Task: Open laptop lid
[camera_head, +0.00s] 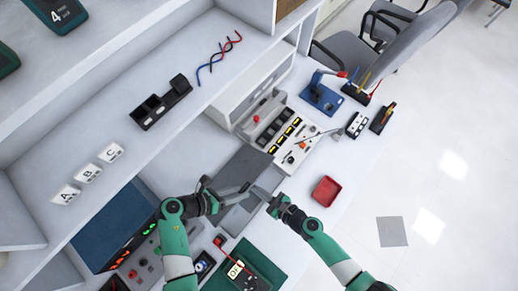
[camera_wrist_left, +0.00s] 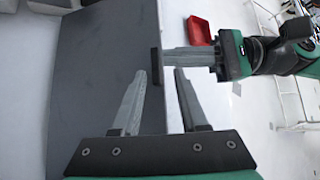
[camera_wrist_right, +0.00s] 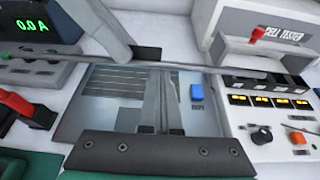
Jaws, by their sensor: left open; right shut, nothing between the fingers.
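The laptop's dark grey lid (camera_head: 243,169) stands raised from its base (camera_head: 236,218), at an angle I cannot judge. In the left wrist view the lid (camera_wrist_left: 95,85) is a broad plain panel. In the right wrist view the keyboard deck (camera_wrist_right: 112,88) is exposed below a thin grey edge. My left gripper (camera_head: 248,191) is open by the lid's right side, and its fingers (camera_wrist_left: 160,72) look empty. My right gripper (camera_head: 257,189) is shut and empty, its fingers (camera_wrist_right: 162,75) over the deck. Whether either touches the lid is unclear.
A cell tester panel (camera_head: 290,137) stands beyond the laptop. A red tray (camera_head: 326,191) lies to the right. A blue-topped unit (camera_head: 115,225) stands left, under a shelf.

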